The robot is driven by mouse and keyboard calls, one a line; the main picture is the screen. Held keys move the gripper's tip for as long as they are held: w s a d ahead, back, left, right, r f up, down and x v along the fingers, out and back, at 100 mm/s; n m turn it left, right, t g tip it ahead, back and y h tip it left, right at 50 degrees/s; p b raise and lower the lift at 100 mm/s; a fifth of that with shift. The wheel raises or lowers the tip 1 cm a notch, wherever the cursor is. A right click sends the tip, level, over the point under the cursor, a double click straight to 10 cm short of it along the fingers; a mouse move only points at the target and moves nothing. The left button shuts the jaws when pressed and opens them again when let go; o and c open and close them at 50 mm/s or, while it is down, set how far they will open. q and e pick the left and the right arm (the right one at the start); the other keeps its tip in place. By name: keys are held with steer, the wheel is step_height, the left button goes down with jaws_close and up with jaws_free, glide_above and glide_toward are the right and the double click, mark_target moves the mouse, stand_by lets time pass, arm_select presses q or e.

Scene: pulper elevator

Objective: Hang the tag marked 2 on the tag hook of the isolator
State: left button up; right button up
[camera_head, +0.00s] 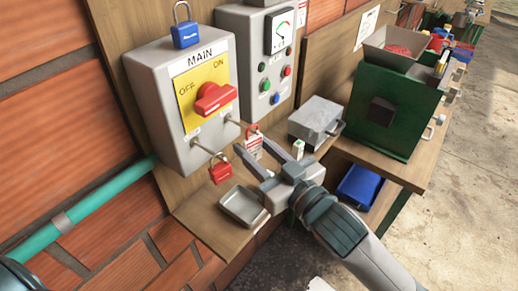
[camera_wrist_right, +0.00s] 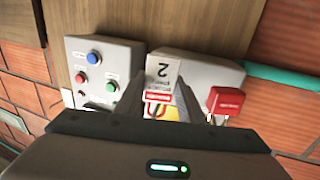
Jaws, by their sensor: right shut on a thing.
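The tag marked 2 (camera_wrist_right: 162,72) is a white and red plate between the fingertips of my right gripper (camera_wrist_right: 160,100). In the head view, the tag (camera_head: 254,150) is held between the tips of the right gripper (camera_head: 254,145), with a red loop at its top. The isolator (camera_head: 153,110) is the grey MAIN box with a red handle (camera_head: 213,98). Two metal rods stick out low on its front. A red padlock (camera_head: 220,172) hangs at the left rod; the right rod (camera_head: 237,121) ends close to the tag. I cannot tell whether they touch. My left gripper is out of view.
A blue padlock (camera_head: 185,34) sits on top of the isolator. A grey control box (camera_head: 252,50) with a dial stands to its right. A metal tray (camera_head: 243,206), a grey box (camera_head: 315,118) and a green machine (camera_head: 390,105) are on the bench.

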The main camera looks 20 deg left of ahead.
steer(key=shift+w+a+f, duration=0.1)
steer(key=shift+a+f, duration=0.1)
stand_by(0.6)
steer(key=o, duration=1.1)
steer(key=shift+d, duration=0.15)
steer(key=shift+s+d+f, duration=0.15)
steer(key=shift+s+d, duration=0.3)
steer(key=shift+d, duration=0.05)
steer(key=p+v, duration=0.4)
steer(key=v, duration=1.2)
steer(key=shift+r, duration=0.2)
